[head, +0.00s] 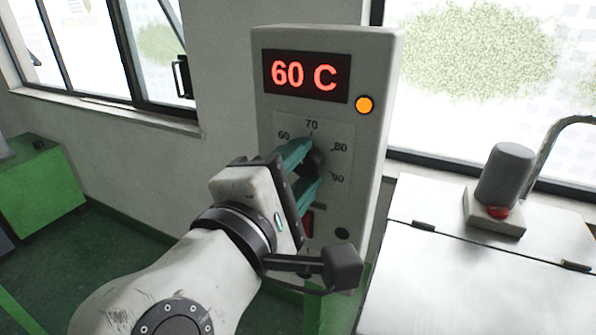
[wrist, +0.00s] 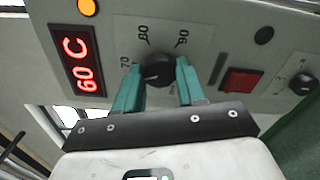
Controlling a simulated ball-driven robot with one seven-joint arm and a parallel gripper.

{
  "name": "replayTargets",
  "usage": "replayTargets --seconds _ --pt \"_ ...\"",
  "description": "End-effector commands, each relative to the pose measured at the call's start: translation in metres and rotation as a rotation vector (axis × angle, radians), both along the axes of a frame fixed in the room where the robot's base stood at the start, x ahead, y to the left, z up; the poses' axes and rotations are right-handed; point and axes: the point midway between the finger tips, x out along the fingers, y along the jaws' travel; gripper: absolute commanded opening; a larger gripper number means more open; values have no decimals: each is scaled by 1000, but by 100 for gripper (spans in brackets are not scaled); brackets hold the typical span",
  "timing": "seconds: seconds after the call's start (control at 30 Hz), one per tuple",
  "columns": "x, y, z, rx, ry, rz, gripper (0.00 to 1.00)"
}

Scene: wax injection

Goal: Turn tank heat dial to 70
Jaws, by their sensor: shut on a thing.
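The tank heat dial (head: 317,160) is a round black knob on the front of a grey control box (head: 264,130). Numbers 60, 70, 80 and 90 are printed around it. The dial also shows in the wrist view (wrist: 158,71). My gripper (head: 306,168) has teal fingers, one on each side of the dial, and is shut on it; it shows in the wrist view too (wrist: 158,84). The red display (head: 303,76) above reads 60 C, also in the wrist view (wrist: 82,64). I cannot tell which number the dial's pointer faces.
An orange lamp (head: 365,105) is lit beside the display. Below the dial are a red switch (wrist: 243,80) and a second, smaller knob (wrist: 302,84). A metal-topped tank (head: 430,270) with a grey cylinder (head: 505,174) stands at right. A green cabinet (head: 45,190) stands at far left.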

Motion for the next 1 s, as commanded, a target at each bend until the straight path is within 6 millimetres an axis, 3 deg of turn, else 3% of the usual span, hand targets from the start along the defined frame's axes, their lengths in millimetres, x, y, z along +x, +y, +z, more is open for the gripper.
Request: replayTargets --seconds 0.43,1.0 --pt "0 0 -3 273 -96 -2 9" --pt "0 0 -3 339 -118 -3 9"
